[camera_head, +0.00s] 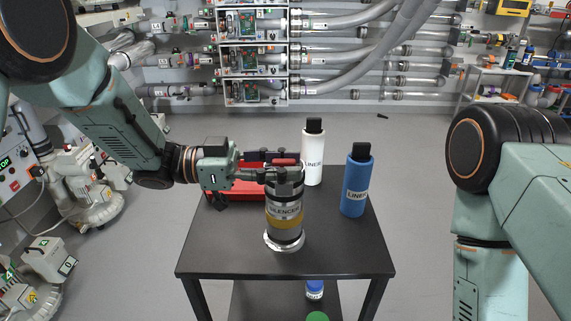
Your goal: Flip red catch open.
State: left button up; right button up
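A grey metal cylinder labelled like "SILENCER" (284,213), with a yellow band and a wide bottom rim, stands upright on a black table (230,258). A small red part (286,162) shows at its top, beside my gripper's fingers; I cannot tell whether this is the red catch. My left gripper (282,167) reaches in level from the left. Its fingers are at the cylinder's top and hide part of it; I cannot tell whether they grip it. A red object (238,187) lies behind the gripper, partly hidden. My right gripper is out of view.
A white bottle (313,155) and a blue bottle (355,185), both with black caps, stand at the table's back right. The table's front right is clear. A blue-capped container (314,289) sits on the lower shelf. Pipes and panels line the back wall.

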pick_arm(q)
jog(key=shift+s+r, duration=0.1)
grip_shut()
dwell(0.3)
